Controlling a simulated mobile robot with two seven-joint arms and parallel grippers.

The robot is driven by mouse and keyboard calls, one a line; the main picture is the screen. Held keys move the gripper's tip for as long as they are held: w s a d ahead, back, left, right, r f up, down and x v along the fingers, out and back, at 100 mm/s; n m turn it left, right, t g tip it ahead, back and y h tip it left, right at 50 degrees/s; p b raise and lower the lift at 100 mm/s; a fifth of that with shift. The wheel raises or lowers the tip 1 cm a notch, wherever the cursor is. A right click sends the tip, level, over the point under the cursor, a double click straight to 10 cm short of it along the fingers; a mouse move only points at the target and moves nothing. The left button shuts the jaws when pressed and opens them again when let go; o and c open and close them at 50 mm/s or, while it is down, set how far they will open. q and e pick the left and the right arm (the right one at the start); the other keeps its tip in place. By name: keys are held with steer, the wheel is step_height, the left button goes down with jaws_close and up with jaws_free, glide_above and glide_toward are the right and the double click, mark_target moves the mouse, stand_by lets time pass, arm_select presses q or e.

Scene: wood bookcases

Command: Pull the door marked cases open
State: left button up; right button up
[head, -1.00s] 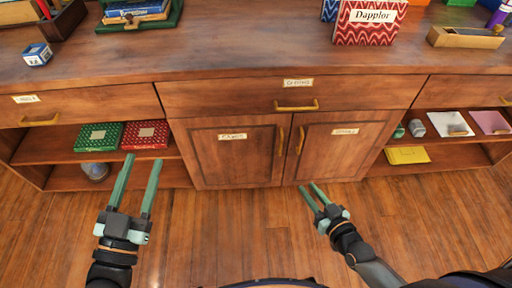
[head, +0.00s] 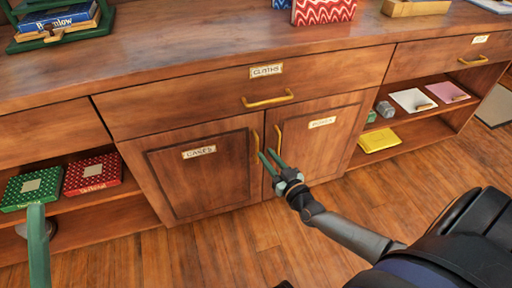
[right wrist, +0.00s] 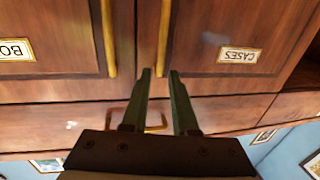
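The wooden door marked CASES (head: 205,178) is the left one of a closed pair under a drawer. Its brass handle (head: 256,140) stands upright at its right edge. The label (right wrist: 239,55) also shows in the right wrist view, turned around. My right gripper (head: 268,153) is open, its green fingers pointing at the doors near the two handles. In the right wrist view the lower end of the CASES handle (right wrist: 163,40) lines up between the fingertips; I cannot tell if they reach around it. My left gripper (head: 38,240) shows only one green finger at lower left.
The neighbouring door (head: 318,135) has its own handle (head: 278,138) close beside. A drawer marked CLOTHS (head: 266,71) with a brass pull is above. Open shelves hold a green box (head: 30,188), a red box (head: 92,173) and a yellow item (head: 379,141). The floor in front is clear.

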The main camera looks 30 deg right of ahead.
mark_target(258, 145)
steer(key=w+b, duration=0.2)
steer(key=w, duration=0.4)
steer(key=shift+w+d, duration=0.1)
steer(key=shift+w, duration=0.25)
arm_select(q)
step_height(258, 145, down, 3)
steer(key=shift+w+d, duration=0.1)
steer(key=shift+d, duration=0.05)
arm_select(e)
jaws_close()
stand_by(0.7)
